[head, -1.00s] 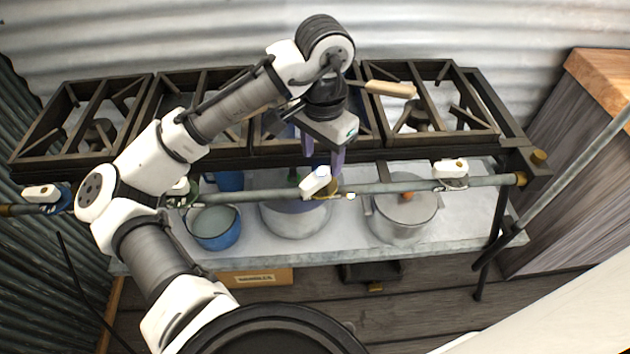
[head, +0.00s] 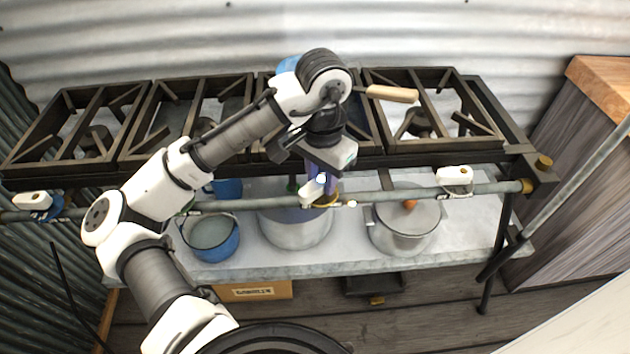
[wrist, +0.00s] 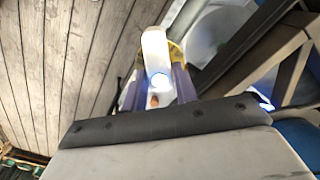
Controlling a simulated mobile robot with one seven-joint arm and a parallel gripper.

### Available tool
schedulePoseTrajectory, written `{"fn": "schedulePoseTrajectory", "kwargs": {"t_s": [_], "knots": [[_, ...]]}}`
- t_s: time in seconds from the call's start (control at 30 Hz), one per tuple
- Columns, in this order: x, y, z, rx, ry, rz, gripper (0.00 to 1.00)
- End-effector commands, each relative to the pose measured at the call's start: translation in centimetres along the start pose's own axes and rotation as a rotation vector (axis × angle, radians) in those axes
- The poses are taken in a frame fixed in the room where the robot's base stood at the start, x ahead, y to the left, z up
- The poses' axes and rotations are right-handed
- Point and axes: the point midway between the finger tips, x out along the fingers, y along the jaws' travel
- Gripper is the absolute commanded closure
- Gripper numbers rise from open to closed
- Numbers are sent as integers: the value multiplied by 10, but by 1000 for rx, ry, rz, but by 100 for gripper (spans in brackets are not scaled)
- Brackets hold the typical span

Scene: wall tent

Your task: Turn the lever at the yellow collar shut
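The white lever (head: 312,190) at the yellow collar (head: 327,199) sits on the long grey pipe in front of the burners. It slants across the pipe in the head view. In the wrist view the lever (wrist: 155,52) stands between my fingers, with part of the yellow collar (wrist: 176,54) behind it. My gripper (head: 321,178) reaches down from above the pipe, and its purple fingers are on either side of the lever. In the wrist view my gripper (wrist: 159,88) appears closed on the lever, with little gap visible. The fingers partly hide the collar.
Other white levers sit on the pipe (head: 395,190), one at a blue collar (head: 52,209) on the left and one on the right (head: 455,176). Black burner frames (head: 205,112) stand behind. A blue pot (head: 211,238) and lidded pot (head: 404,228) stand on the shelf below.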

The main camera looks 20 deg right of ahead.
Motion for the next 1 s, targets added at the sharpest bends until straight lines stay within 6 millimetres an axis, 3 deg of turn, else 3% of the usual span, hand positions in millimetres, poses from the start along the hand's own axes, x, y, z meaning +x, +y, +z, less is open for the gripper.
{"fn": "schedulePoseTrajectory", "kwargs": {"t_s": [0.1, 0.37, 0.7, 1.0], "knots": [[0, 0, 0, 0, 0, 0, 83], [0, 0, 0, 6, 0, 0, 84], [-1, 0, 0, 319, -1, -1, 84], [0, -1, 0, 351, -1, -2, 84]]}}
